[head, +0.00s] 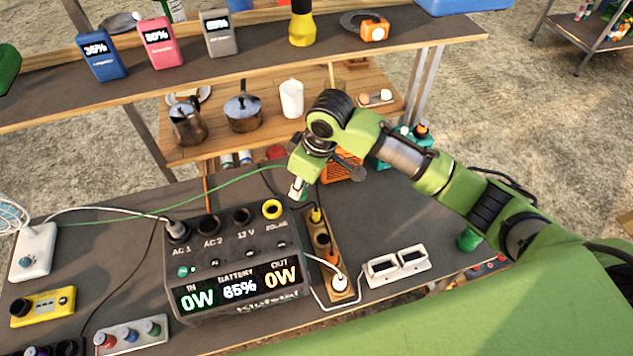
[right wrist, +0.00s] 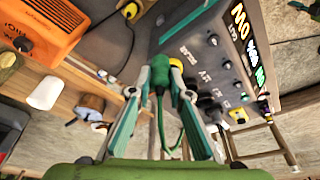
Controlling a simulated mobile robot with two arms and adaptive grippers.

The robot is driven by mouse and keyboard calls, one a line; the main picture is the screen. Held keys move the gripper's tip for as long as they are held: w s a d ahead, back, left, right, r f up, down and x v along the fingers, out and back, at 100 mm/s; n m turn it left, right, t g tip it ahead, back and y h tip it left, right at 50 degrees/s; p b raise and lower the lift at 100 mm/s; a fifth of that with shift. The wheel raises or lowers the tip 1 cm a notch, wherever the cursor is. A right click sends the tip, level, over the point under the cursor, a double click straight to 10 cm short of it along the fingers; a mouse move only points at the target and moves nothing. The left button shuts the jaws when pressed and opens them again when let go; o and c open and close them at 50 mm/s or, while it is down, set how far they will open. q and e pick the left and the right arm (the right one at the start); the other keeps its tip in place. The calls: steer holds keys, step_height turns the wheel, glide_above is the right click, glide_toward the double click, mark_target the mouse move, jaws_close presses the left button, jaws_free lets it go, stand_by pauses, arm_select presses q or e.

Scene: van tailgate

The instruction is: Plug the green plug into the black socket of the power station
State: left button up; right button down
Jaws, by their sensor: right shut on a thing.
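The power station (head: 236,285) stands on the table in the head view, its display lit. Its top row holds AC 1 with a grey plug (head: 177,230) in it, dark sockets at AC 2 (head: 209,226) and 12 V (head: 242,216), and a yellow-ringed SOLAR socket (head: 271,209). My right gripper (head: 298,188) is behind and right of the SOLAR socket. In the right wrist view, my right gripper (right wrist: 160,94) is shut on the green plug (right wrist: 160,70), with its green cable hanging below. The plug's tip and its gap to the station are unclear. My left gripper is out of view.
A wooden power strip (head: 323,250) with several plugs stands right of the station. A white double socket box (head: 397,265) lies further right. A green cable (head: 130,219) crosses behind the station. A shelf (head: 250,62) with battery packs stands behind.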

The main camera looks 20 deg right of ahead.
steer(key=w+a, duration=0.2)
steer(key=a, duration=1.3)
steer(key=shift+w+a, duration=0.25)
steer(key=shift+w, duration=0.05)
steer(key=shift+d, duration=0.1)
steer(key=shift+f+b, duration=0.65)
steer(key=shift+f, duration=1.45)
steer(key=shift+p, duration=0.5)
steer(key=shift+f, duration=0.25)
steer(key=shift+f+b, duration=0.45)
steer(key=shift+f, duration=0.95)
